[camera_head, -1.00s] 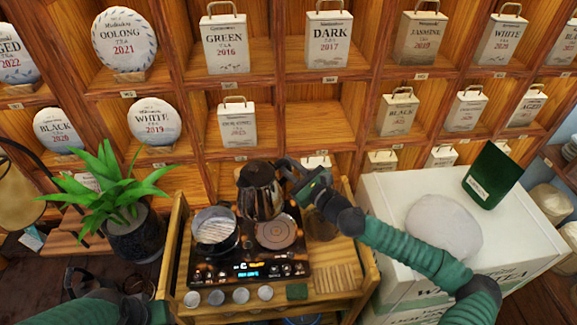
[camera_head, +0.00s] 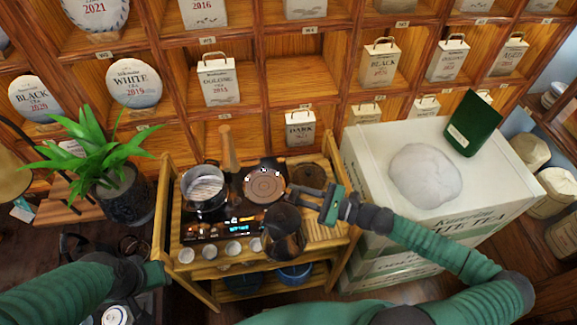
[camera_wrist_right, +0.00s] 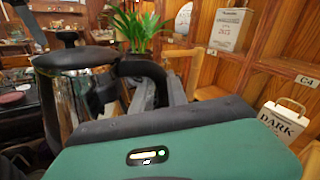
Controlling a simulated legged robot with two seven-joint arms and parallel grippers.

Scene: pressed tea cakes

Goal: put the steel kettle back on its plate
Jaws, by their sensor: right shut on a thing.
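The steel kettle (camera_head: 283,236) has a shiny dark body and is in my right gripper (camera_head: 310,205). It hangs over the front edge of the hob, nearer to me than its round plate. In the right wrist view the kettle's body (camera_wrist_right: 82,104) is at the left, and the black handle is between the fingers. The round plate (camera_head: 264,184) is bare on the right side of the black hob (camera_head: 205,232). My left gripper (camera_head: 153,275) is low at the left, away from the kettle; its fingers are not clear.
A steel pot (camera_head: 205,190) stands on the hob's left side. Several small cups (camera_head: 233,248) line the stand's front. A slatted wooden area (camera_head: 325,232) lies right of the hob. A potted plant (camera_head: 122,190) is left, white boxes (camera_head: 375,170) right, tea shelves (camera_head: 260,85) behind.

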